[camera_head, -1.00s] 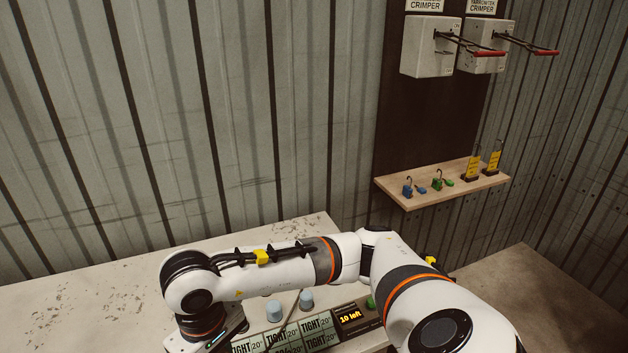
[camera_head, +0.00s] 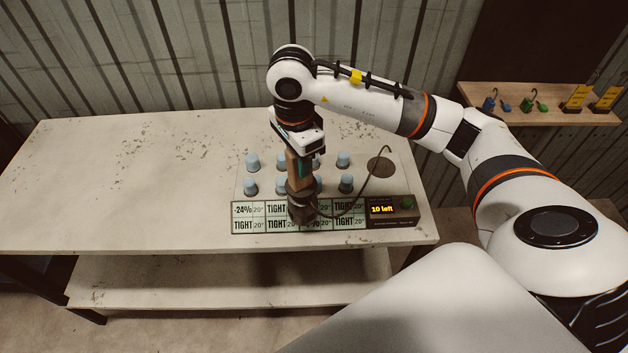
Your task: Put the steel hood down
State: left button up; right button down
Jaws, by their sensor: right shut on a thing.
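My right gripper (camera_head: 297,157) reaches down over the bench from the right arm and is shut on a dark, roughly cylindrical piece, which I take to be the steel hood (camera_head: 301,203). The piece is upright, among the pale blue caps and over the front label panel. I cannot tell whether its bottom touches the panel. A thin dark cable runs from near it to the right and up. My left gripper is not in view.
Several blue caps (camera_head: 346,184) stand on the board around the gripper. A display (camera_head: 382,208) reads "10 left", with a green button (camera_head: 407,202) beside it. The worn bench (camera_head: 130,180) is clear on the left. A wall shelf (camera_head: 540,105) holds small tools.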

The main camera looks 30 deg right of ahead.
jog(key=w+d+r+m+p, duration=0.1)
jog(key=w+d+r+m, duration=0.25)
jog(key=m, duration=0.85)
jog(key=w+d+r+m+p, duration=0.25)
jog(key=w+d+m, duration=0.2)
jog(key=m, duration=0.75)
notch_tip(320, 180, down, 9)
jog(key=p, duration=0.2)
jog(key=shift+s+d+f+p, duration=0.2)
jog(key=shift+s+p, duration=0.1)
jog(key=shift+s, duration=0.15)
jog(key=c, duration=1.1)
grip_release()
jog(key=shift+s+f, duration=0.1)
